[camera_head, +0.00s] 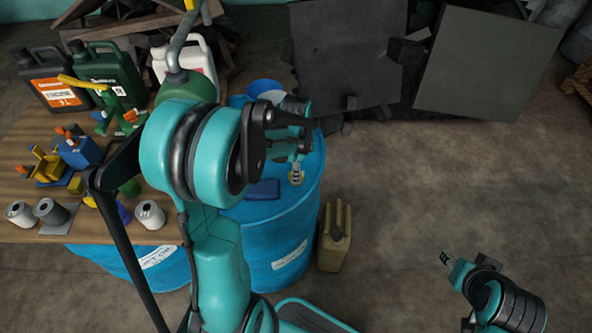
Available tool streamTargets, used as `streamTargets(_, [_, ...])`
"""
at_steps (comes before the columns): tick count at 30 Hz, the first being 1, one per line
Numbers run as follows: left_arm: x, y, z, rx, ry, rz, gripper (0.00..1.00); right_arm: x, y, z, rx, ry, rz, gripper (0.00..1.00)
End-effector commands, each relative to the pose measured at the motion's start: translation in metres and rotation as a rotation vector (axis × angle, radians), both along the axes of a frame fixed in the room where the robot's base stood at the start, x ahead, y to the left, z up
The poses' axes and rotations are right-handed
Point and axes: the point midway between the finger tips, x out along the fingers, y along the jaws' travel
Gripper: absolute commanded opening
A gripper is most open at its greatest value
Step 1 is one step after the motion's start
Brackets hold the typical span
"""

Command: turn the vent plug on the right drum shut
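The blue drum (290,235) stands right of the wooden table, and my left arm covers part of it. A small yellow piece (297,180), which looks like the vent plug, sits on its top near the right rim. My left gripper (296,170) points down from above, its grey tips at the yellow piece. The tips overlap it in the picture, so I cannot tell whether they grip it or how far apart they are. My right gripper (446,258) is at the lower right, over the floor, away from the drum. Its finger gap does not show.
The wooden table (20,180) at left carries jugs, cans and small coloured parts. Another blue drum (125,262) is partly under it. Dark panels (345,50) lean at the back. The floor at right is clear.

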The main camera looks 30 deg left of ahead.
Motion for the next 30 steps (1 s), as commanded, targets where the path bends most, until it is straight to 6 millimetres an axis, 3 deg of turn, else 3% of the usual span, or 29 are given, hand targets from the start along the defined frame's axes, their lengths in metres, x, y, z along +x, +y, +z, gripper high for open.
streamTargets(8, [0.0, 0.0, 0.005, 0.0, 0.0, 0.001, 0.31, 0.0, 0.0, 0.0, 0.0, 0.0, 0.0, 0.4])
streamTargets(11, [0.0, 0.0, 0.019, 0.0, 0.0, 0.001, 0.31, 0.0, 0.0, 0.0, 0.0, 0.0, 0.0, 0.4])
streamTargets(21, [0.0, 0.0, 0.091, 0.0, 0.0, 0.0, 0.31, 0.0, 0.0, 0.0, 0.0, 0.0, 0.0, 0.4])
streamTargets(30, [0.0, 0.0, 0.119, 0.0, 0.0, 0.0, 0.31, 0.0, 0.0, 0.0, 0.0, 0.0, 0.0, 0.4])
